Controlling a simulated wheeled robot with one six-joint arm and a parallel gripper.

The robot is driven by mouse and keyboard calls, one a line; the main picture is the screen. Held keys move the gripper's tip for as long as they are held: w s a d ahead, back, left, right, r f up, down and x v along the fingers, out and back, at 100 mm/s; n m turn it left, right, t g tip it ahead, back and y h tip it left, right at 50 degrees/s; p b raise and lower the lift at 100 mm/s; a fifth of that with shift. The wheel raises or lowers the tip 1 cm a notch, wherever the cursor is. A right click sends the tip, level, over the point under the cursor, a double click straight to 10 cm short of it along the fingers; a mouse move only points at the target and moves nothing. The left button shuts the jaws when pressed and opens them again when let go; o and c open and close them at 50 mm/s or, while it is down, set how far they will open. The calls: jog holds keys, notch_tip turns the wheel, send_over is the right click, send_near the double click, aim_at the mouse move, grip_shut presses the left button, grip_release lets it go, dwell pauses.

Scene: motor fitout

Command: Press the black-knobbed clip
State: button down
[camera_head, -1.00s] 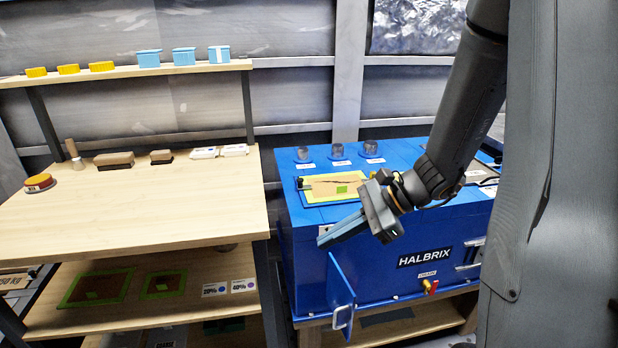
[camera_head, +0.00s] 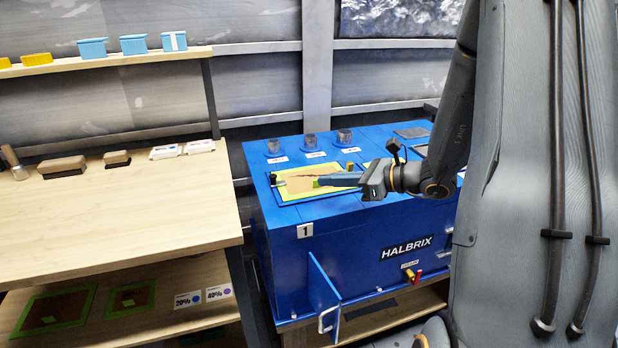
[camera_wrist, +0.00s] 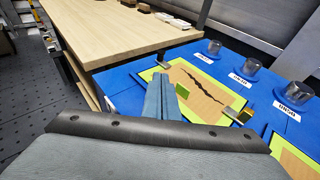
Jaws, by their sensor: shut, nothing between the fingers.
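A small clip with a dark knob (camera_head: 272,177) sits at the left edge of the framed panel (camera_head: 290,197) on top of the blue cabinet. It also shows in the wrist view (camera_wrist: 161,62), beyond my fingertips. A second, brass-coloured clip (camera_head: 349,166) sits at the panel's back right edge and shows nearer in the wrist view (camera_wrist: 240,116). My gripper (camera_head: 319,181) is shut and empty. It points left over the panel, with its fingertips apart from the dark-knobbed clip. In the wrist view the fingers (camera_wrist: 160,80) cover part of the panel's near side.
The blue cabinet (camera_head: 350,245) has several capped cylinders (camera_head: 310,141) along its back and an open small door (camera_head: 323,288) at its front. A wooden bench (camera_head: 120,215) stands to the left across a gap. A second framed panel lies to the right (camera_wrist: 292,158).

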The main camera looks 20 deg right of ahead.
jog(key=x, duration=0.8)
jog(key=r+p+x, duration=0.1)
jog(key=x, duration=0.4)
jog(key=shift+w+a, duration=0.15)
